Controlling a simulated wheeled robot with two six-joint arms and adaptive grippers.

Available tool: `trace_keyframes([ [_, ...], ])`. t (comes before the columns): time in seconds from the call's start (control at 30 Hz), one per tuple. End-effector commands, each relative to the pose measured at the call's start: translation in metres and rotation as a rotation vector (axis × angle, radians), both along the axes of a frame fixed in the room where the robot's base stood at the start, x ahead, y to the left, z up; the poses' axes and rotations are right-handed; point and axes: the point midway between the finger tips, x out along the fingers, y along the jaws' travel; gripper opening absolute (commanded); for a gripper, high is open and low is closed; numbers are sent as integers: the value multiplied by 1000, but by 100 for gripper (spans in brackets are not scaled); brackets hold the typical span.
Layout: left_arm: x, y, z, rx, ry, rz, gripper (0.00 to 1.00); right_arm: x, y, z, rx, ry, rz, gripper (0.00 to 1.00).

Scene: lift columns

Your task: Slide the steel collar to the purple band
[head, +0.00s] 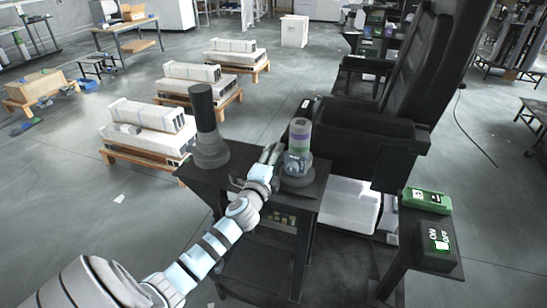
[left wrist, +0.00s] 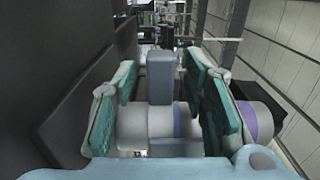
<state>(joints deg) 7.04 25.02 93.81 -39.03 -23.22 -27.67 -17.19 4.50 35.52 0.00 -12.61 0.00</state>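The right-hand lift column (head: 300,126) is pale and upright on a dark table, with a purple band (head: 299,138) on its upper part. The blue-grey steel collar (head: 297,159) sits low on this column, below the band. My left gripper (head: 271,154) is at the column's left side at collar height. In the left wrist view the column lies sideways. The collar's blue-grey block (left wrist: 160,76) stands between the teal finger pads (left wrist: 163,105), with gaps on both sides, so the gripper is open. The purple band (left wrist: 250,121) shows beyond the right finger. My right gripper is not in view.
A second, dark column (head: 203,110) with a grey base stands at the table's left. The dark table (head: 240,170) is otherwise mostly clear. A large black chair-like structure (head: 360,135) is close on the right. A box with ON/OFF marking (head: 436,248) sits front right.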

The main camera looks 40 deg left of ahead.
Motion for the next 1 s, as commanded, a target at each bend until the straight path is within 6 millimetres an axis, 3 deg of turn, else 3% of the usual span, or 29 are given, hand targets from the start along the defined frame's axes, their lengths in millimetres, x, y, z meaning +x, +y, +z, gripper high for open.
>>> trace_keyframes([
  [0.03,0,0,0,0,0,0,40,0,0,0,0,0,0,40],
  [0.3,-1,0,0,0,0,0,0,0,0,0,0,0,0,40],
  [0.63,-1,0,9,0,0,1,0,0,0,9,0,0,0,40],
  [0.9,0,1,73,0,-4,2,0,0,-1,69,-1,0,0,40],
  [1.0,0,1,86,0,-4,1,0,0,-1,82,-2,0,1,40],
])
